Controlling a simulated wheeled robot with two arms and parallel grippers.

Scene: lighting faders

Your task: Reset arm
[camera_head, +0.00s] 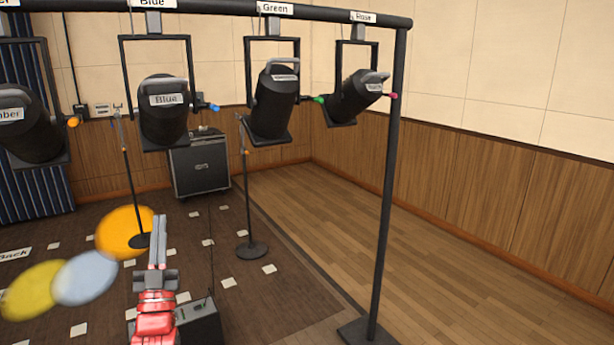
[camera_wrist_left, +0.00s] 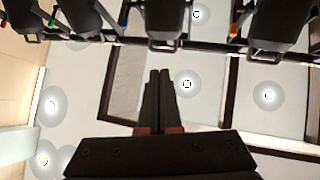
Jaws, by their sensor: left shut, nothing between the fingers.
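My left gripper (camera_head: 158,242) points upward in the lower left of the head view, its two fingers together with nothing between them. In the left wrist view the same gripper (camera_wrist_left: 159,85) points up at the ceiling, below a row of lamps. My right gripper is in neither view. Black stage lamps hang from a dark bar: an amber one (camera_head: 32,130) cut by the left edge, a blue one (camera_head: 163,120), a green one (camera_head: 273,105) and a rose one (camera_head: 357,98). The gripper is apart from them in the picture.
A dark upright post (camera_head: 388,190) holds the bar's right end. An amplifier (camera_head: 201,168) and two thin stands, one with its base here (camera_head: 252,250), are on the brown carpet. A small dark box (camera_head: 198,325) is beside my left arm.

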